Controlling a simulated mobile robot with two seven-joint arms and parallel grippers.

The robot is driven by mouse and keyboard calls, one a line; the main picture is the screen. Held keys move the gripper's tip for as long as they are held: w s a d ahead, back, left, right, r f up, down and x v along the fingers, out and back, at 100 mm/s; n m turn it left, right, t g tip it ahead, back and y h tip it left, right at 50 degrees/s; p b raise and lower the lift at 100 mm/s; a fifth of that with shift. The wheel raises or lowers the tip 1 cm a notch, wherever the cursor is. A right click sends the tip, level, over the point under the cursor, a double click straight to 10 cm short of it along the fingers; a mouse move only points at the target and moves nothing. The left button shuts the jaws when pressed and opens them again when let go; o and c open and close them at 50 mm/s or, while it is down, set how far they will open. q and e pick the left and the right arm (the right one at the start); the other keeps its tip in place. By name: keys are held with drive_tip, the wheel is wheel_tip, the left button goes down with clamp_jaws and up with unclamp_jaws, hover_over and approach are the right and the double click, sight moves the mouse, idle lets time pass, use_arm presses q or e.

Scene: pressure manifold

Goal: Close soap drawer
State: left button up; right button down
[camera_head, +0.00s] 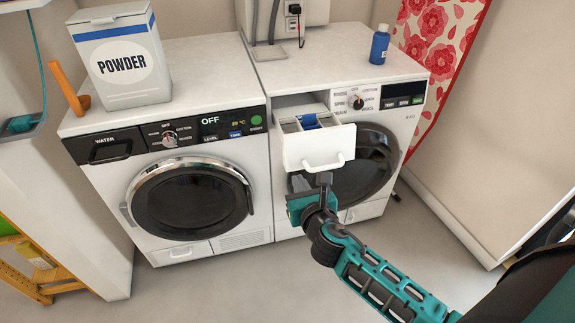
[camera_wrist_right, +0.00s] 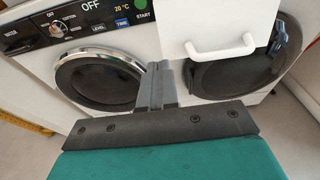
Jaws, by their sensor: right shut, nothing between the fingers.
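The soap drawer (camera_head: 316,148) is pulled out of the right washing machine (camera_head: 386,112), with its compartments and a blue insert showing from above. Its white handle (camera_head: 323,164) is on the drawer's front face. The handle also shows in the right wrist view (camera_wrist_right: 221,51), at the upper right. My right gripper (camera_head: 324,180) is shut and empty, just below and in front of the drawer handle in the head view. In the right wrist view its fingers (camera_wrist_right: 158,78) point forward, to the left of the handle and apart from it in the picture. My left gripper is not in view.
A second washing machine (camera_head: 182,203) stands on the left with its door shut. A powder box (camera_head: 123,62) and an orange object (camera_head: 69,90) are on its top. A blue bottle (camera_head: 379,45) stands on the right machine. Floor is free at the front.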

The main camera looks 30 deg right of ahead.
sight(285, 158)
drive_tip(key=b+x, duration=0.1)
drive_tip(key=x, duration=0.8)
drive_tip(key=shift+w+f+b, duration=0.1)
drive_tip(key=shift+w+b, duration=0.05)
drive_tip(key=shift+b, duration=0.2)
drive_tip(key=shift+w+d, duration=0.1)
drive_tip(key=shift+w, duration=0.25)
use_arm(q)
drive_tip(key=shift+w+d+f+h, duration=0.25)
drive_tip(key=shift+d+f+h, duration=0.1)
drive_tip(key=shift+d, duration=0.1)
use_arm(e)
drive_tip(key=shift+w, duration=0.1)
